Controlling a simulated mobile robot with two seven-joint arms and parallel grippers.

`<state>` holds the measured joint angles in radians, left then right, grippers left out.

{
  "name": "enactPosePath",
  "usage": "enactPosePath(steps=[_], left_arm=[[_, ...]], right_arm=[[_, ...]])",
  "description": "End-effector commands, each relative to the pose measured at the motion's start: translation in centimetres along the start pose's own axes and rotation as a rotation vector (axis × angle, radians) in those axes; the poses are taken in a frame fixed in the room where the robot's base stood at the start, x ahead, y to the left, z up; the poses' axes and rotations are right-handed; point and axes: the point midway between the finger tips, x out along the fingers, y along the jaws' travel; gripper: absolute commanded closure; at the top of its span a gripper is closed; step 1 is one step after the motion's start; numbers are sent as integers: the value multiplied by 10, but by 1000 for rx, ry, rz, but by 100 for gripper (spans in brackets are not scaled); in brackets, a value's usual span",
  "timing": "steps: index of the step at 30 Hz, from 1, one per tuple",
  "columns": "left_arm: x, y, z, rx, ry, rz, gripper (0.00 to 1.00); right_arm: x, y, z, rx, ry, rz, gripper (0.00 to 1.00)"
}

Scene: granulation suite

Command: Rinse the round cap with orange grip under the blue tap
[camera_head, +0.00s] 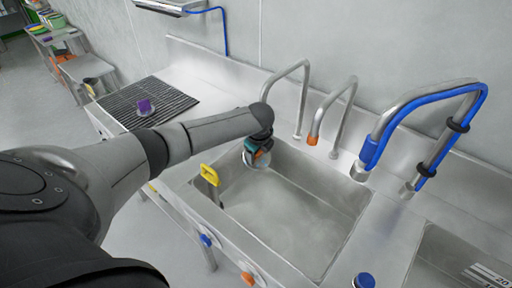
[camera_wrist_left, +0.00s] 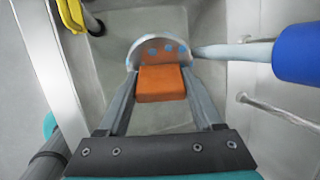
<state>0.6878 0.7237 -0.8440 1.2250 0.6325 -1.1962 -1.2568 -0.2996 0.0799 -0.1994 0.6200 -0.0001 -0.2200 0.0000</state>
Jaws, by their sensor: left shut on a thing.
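My left gripper (camera_head: 258,152) is over the left end of the sink basin (camera_head: 290,215). In the left wrist view, its two fingers (camera_wrist_left: 160,90) are shut on the orange grip (camera_wrist_left: 161,84) of the round cap (camera_wrist_left: 150,48). The cap's pale disc carries several blue spots and lies beyond the grip; the cap also shows in the head view (camera_head: 249,160). The blue tap (camera_head: 372,152) stands at the basin's right side, apart from the cap in the head view. In the wrist view a blue cylinder (camera_wrist_left: 300,52) with a pale bar points at the cap. My right gripper is not in view.
A plain steel tap (camera_head: 303,90) and an orange-tipped tap (camera_head: 313,138) stand behind the basin. A yellow-handled item (camera_head: 209,174) sits at the basin's left rim. Blue and orange knobs line the front.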

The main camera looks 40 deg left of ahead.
Motion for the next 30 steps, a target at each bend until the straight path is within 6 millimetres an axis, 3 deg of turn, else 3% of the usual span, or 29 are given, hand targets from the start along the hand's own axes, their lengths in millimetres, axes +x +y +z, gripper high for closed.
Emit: enactPosePath(steps=[13, 21, 30], left_arm=[[-16, 18, -27, 1, 3, 0, 100], [-22, 28, -44, 1, 2, -1, 100], [-22, 31, -47, -1, 1, -2, 100]], right_arm=[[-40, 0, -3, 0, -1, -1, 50], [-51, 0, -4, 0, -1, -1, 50], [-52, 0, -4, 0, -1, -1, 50]])
